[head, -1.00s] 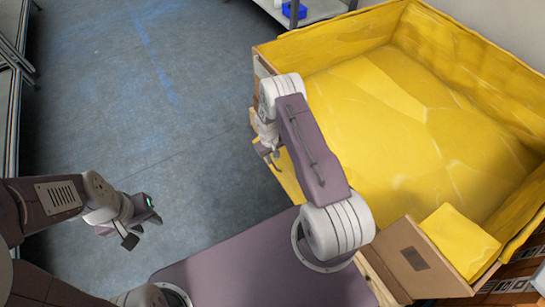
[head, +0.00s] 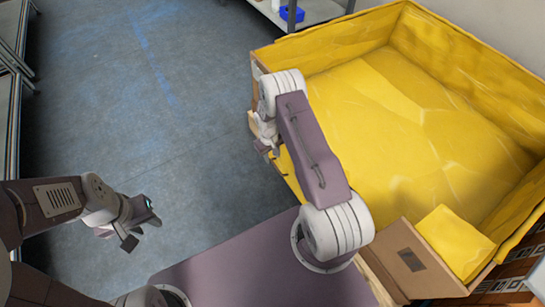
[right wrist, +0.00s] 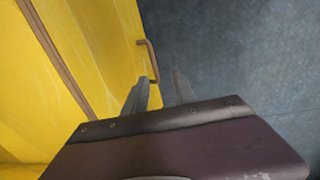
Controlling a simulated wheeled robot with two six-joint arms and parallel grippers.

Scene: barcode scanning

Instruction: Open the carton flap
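A large carton with a yellow lining (head: 400,130) fills the right side of the head view, open at the top. My right gripper (head: 268,152) is at the carton's left outer side. My left gripper (head: 140,230) is open and empty over the floor, far from the carton.
Blue-grey floor (head: 120,110) lies free left of the carton. A shelf (head: 310,12) with a blue bin (head: 292,13) stands at the back. A metal rack (head: 8,120) stands at the left edge.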

